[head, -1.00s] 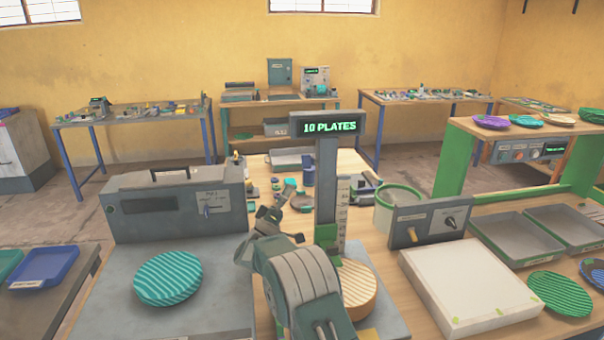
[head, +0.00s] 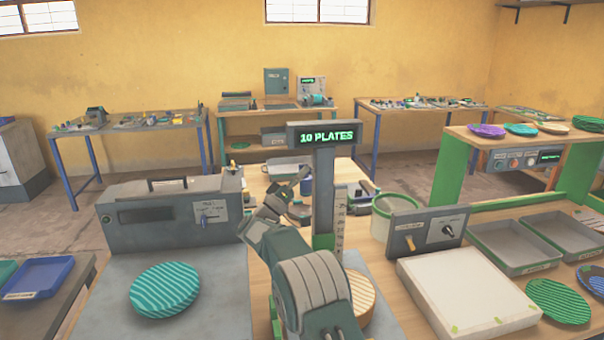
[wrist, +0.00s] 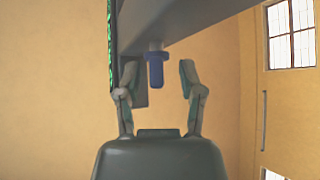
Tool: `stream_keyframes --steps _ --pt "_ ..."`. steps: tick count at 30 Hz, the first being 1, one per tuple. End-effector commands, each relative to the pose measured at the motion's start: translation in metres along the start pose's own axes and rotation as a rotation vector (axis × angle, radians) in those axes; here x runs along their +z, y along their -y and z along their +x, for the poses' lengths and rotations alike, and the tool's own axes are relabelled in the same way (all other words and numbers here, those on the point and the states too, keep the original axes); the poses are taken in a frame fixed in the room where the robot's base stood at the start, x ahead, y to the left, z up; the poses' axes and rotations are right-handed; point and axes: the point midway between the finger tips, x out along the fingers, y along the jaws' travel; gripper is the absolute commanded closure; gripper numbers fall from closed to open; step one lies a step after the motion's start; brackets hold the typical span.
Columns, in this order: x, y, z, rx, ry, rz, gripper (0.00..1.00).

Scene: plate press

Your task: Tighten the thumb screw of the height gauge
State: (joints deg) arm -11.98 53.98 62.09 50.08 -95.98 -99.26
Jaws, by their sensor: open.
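The height gauge (head: 324,190) is a grey post with a scale, a green part low down and a sign reading "10 PLATES". In the wrist view, a blue thumb screw (wrist: 155,70) hangs down from the underside of a grey bar (wrist: 185,22). My gripper (wrist: 172,75) points up at it, open and empty. The screw sits between the fingertips, closer to the left one, with a gap on both sides. In the head view my gripper (head: 290,187) is left of the post; the screw cannot be made out there.
An orange striped plate (head: 362,298) lies at the gauge's foot, partly behind my arm. A green striped plate (head: 165,289) lies at left by a grey box (head: 168,215). A white block (head: 468,292), a switch box (head: 428,231) and a pale bucket (head: 382,224) stand at right.

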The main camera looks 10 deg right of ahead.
Motion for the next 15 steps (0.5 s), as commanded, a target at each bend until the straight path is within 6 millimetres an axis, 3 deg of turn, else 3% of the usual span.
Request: stream_keyframes --steps 8,9,12,15 --pt "0.0 -0.0003 0.0031 0.0 0.0 0.001 0.5" --pt "0.0 -0.0003 0.0031 0.0 0.0 0.001 0.59" --pt "0.0001 -0.0002 0.003 0.0 0.0 0.001 1.0" --pt "0.0004 0.0003 0.003 -0.001 0.0 0.0 1.0"
